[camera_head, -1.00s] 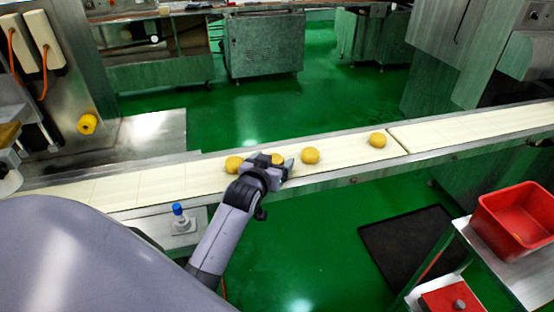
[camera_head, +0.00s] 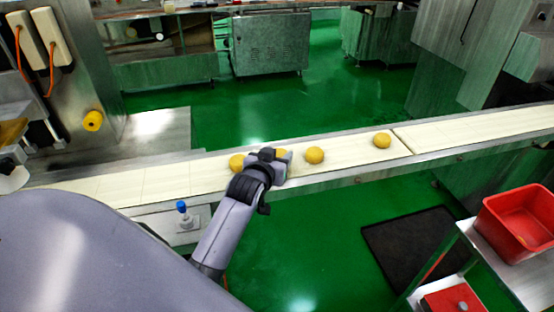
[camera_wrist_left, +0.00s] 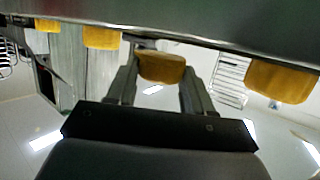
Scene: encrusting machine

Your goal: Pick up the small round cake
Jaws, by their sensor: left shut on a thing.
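Several small round yellow-brown cakes lie on the pale conveyor belt (camera_head: 170,180). One cake (camera_head: 281,152) is mostly hidden behind my left gripper (camera_head: 279,160). In the left wrist view, this cake (camera_wrist_left: 161,67) sits between the two fingers of my gripper (camera_wrist_left: 158,80), which is shut on it. Another cake (camera_head: 237,162) is just left of the gripper. One cake (camera_head: 314,155) is close on its right, and another (camera_head: 382,140) is farther right. The cake in the grip is at belt level; I cannot tell whether it touches the belt. My right gripper is not in view.
The conveyor's metal edge (camera_head: 345,182) runs along its near side. A blue-topped knob (camera_head: 182,207) stands before it at left. A red bin (camera_head: 518,222) is on a shelf at lower right. A dark mat (camera_head: 410,245) lies on the green floor.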

